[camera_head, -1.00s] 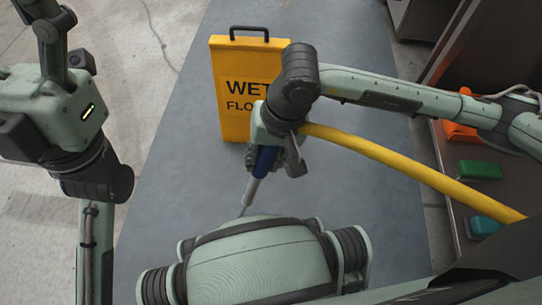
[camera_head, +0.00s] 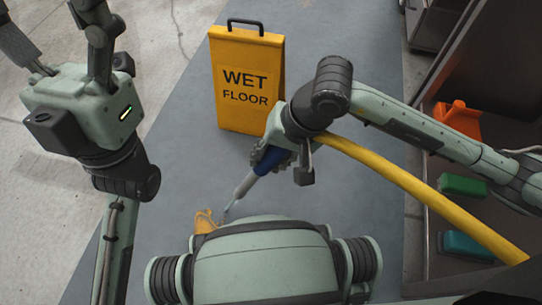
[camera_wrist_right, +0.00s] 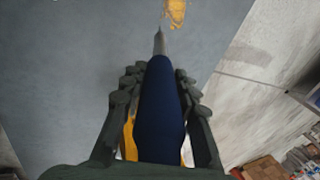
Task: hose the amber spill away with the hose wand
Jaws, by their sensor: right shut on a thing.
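The amber spill (camera_head: 205,222) is a small yellow-orange patch on the grey floor, partly hidden behind my own body in the head view. It also shows at the top of the right wrist view (camera_wrist_right: 176,12). The hose wand (camera_head: 240,188) has a blue handle and a thin grey nozzle slanting down and left. Its tip appears close to the spill's right edge; no water is clear. My right gripper (camera_head: 272,157) is shut around the blue handle. My left gripper (camera_head: 60,40) is at the top left, away from the spill; its fingertips are cut off.
A yellow wet floor sign (camera_head: 246,85) stands beyond the wand. The yellow hose (camera_head: 420,190) runs from the wand to the lower right. Orange (camera_head: 458,118), green (camera_head: 463,185) and teal (camera_head: 466,244) items sit on a dark unit at right. Grey floor left of the sign is clear.

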